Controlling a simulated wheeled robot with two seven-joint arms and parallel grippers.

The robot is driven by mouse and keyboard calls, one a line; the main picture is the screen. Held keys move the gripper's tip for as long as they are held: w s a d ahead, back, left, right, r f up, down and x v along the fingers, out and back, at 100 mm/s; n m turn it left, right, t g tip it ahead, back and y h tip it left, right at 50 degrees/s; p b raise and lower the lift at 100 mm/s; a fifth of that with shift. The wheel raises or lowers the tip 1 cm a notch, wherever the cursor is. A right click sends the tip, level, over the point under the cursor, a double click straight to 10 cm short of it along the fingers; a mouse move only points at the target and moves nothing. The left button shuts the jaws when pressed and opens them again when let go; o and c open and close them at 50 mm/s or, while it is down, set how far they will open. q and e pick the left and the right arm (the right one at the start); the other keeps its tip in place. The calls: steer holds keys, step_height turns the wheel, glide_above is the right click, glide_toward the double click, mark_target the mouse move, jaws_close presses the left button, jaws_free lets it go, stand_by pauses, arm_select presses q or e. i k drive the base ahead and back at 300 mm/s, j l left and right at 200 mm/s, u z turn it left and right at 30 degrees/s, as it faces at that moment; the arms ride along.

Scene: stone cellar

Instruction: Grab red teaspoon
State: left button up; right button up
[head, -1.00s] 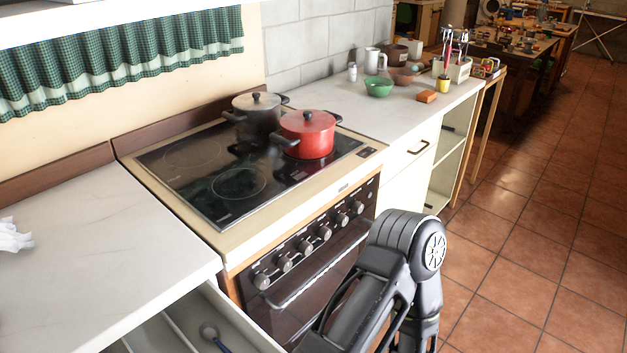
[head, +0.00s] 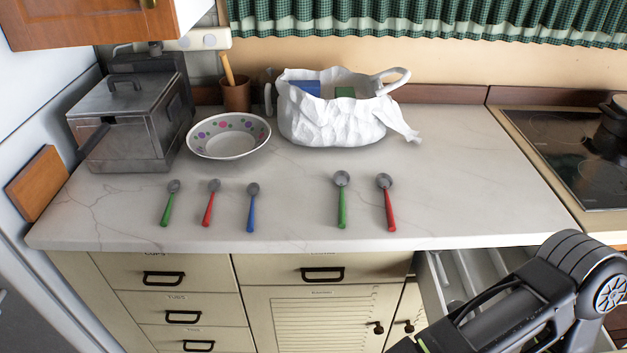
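Two red-handled spoons lie on the white marble counter. The smaller red spoon (head: 209,208), the size of a teaspoon, lies in the left group between a small green spoon (head: 168,208) and a small blue spoon (head: 252,212). The larger red spoon (head: 387,207) lies at the right end of the row, beside a large green spoon (head: 342,205). All the handles point toward the counter's front edge. Part of my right arm shows at the lower right, but its gripper is out of view. My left gripper is not in view.
Behind the spoons stand a metal box-shaped appliance (head: 130,125), a dotted bowl (head: 228,151) and a white bag (head: 335,122). An open drawer (head: 436,290) juts out under the counter (head: 290,228) near my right arm. The stove (head: 575,160) is at right.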

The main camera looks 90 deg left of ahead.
mark_target(214, 185)
steer(key=k+j+u, duration=0.15)
steer(key=k+u, duration=0.2)
steer(key=k, duration=0.15)
steer(key=k+j+u, duration=0.35)
steer(key=k, duration=0.15)
steer(key=k+j+u, duration=0.35)
steer(key=k+l, duration=0.05)
steer(key=k, duration=0.05)
